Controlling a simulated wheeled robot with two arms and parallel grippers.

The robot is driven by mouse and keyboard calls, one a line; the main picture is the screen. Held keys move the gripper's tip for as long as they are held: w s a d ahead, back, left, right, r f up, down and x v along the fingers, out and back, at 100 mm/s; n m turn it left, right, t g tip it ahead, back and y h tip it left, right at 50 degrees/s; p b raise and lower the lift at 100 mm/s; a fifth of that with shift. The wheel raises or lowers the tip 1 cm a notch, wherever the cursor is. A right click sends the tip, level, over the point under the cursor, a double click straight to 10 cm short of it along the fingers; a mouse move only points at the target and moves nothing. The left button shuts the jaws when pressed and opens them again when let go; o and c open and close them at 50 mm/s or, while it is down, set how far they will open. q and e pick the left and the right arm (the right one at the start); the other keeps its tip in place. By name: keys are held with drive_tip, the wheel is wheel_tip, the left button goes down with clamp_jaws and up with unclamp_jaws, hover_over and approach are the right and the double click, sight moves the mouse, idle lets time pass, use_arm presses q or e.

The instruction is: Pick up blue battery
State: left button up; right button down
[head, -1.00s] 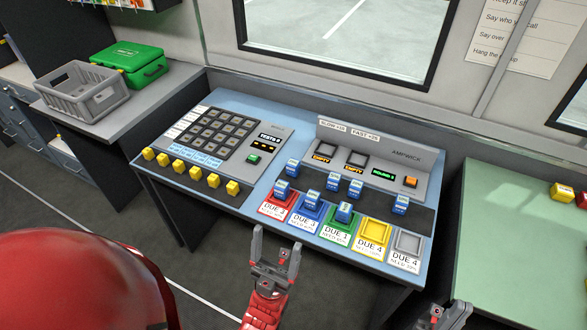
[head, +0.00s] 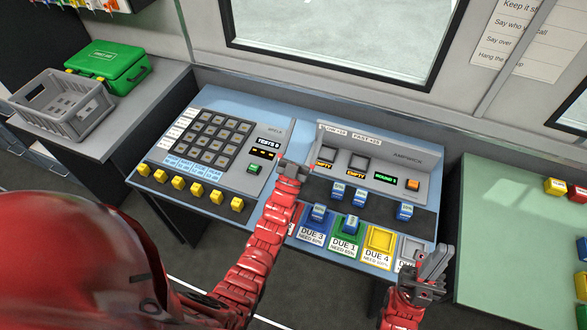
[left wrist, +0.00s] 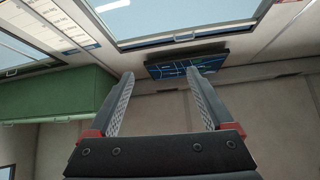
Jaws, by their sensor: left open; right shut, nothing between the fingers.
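Several blue batteries stand on the console: two side by side in the dark strip, a left one (head: 337,191) and a right one (head: 359,196), and another at the strip's right (head: 404,211). One more stands on the blue DUE 3 pad (head: 318,214) and one on the green DUE 1 pad (head: 351,226). My left gripper (head: 292,168) is over the console, left of the slot unit; its fingers show apart and empty in the left wrist view (left wrist: 160,100). My right gripper (head: 432,268) is shut and empty at the console's front right corner.
A key panel (head: 215,138) with a row of yellow blocks (head: 195,188) is on the left. A grey crate (head: 62,105) and green case (head: 105,68) stand far left. A green table (head: 510,220) is at the right.

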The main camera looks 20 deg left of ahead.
use_arm(q)
drive_tip(key=w+a+f+g+y, duration=0.1)
drive_tip(key=w+a+f+g, duration=0.25)
drive_tip(key=w, duration=0.45)
drive_tip(key=w+a+f+n+g+y, duration=0.1)
drive_tip(key=w+a+f+g+y, duration=0.1)
drive_tip(key=w+f+g, duration=0.45)
drive_tip(key=w+a+f+g+y, duration=0.1)
drive_tip(key=w+a+f+g, duration=0.15)
drive_tip(key=w, duration=0.75)
drive_tip(key=s+d+r+n+g+h, duration=0.1)
drive_tip(key=s+d+r+g, duration=0.1)
drive_tip(key=s+g, duration=0.65)
drive_tip(key=s+d+r+g, duration=0.2)
drive_tip(key=s+g, duration=0.3)
drive_tip(key=s, duration=0.7)
wheel_tip(320, 180, down, 9)
drive_tip(key=b, duration=0.8)
drive_tip(key=shift+w+d, duration=0.1)
wheel_tip(320, 180, down, 2)
drive_tip(key=shift+b, duration=0.6)
drive_tip(key=shift+f+p, duration=0.45)
drive_tip(key=shift+p, duration=0.6)
drive_tip(key=shift+f+p, duration=0.25)
drive_tip(key=shift+p, duration=0.1)
wheel_tip(320, 180, down, 3)
drive_tip(key=shift+f+p, duration=0.1)
drive_tip(key=shift+p, duration=0.85)
drive_tip(key=shift+f, duration=0.85)
